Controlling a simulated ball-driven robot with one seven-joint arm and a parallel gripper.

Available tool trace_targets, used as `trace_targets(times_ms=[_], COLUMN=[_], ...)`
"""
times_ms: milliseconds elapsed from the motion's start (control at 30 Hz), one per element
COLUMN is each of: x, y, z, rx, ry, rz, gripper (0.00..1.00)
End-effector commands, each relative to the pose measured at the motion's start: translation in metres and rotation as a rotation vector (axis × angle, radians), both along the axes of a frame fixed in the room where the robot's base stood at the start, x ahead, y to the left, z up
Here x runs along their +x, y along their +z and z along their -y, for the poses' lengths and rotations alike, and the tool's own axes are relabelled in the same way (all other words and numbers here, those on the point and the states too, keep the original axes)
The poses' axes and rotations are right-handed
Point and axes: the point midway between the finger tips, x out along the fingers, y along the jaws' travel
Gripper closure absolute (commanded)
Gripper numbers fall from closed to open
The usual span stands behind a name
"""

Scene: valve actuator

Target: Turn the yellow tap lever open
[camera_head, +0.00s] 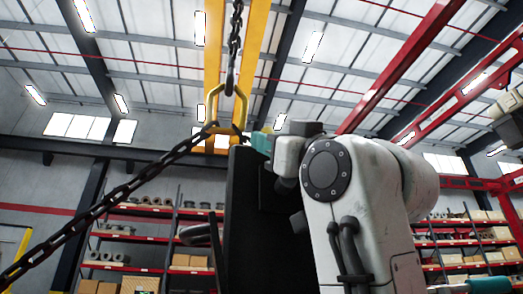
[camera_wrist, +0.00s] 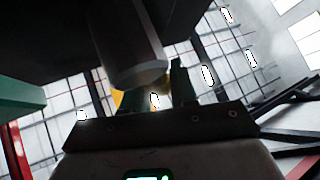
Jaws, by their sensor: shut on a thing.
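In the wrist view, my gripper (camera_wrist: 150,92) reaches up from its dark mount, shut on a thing. The cylinder hides most of the left finger and much of the yellow part, so the lever's angle cannot be told.
A heavy chain (camera_head: 100,205) runs from the lower left to a yellow ring (camera_head: 226,105) hung from above, close to a dark upright block (camera_head: 245,220). A teal part (camera_wrist: 18,102) sits left in the wrist view. Shelves (camera_head: 130,240) stand behind.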

Motion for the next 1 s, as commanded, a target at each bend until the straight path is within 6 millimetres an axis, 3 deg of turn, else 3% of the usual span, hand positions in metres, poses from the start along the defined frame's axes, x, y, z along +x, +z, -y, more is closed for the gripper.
trace_targets(times_ms=[400, 1000], x=[0.005, 0.006], y=[0.002, 0.002], z=[0.015, 0.019], rx=[0.201, 0.234], ry=[-0.005, -0.007], rz=[-0.06, -0.071], gripper=[1.0, 1.0])
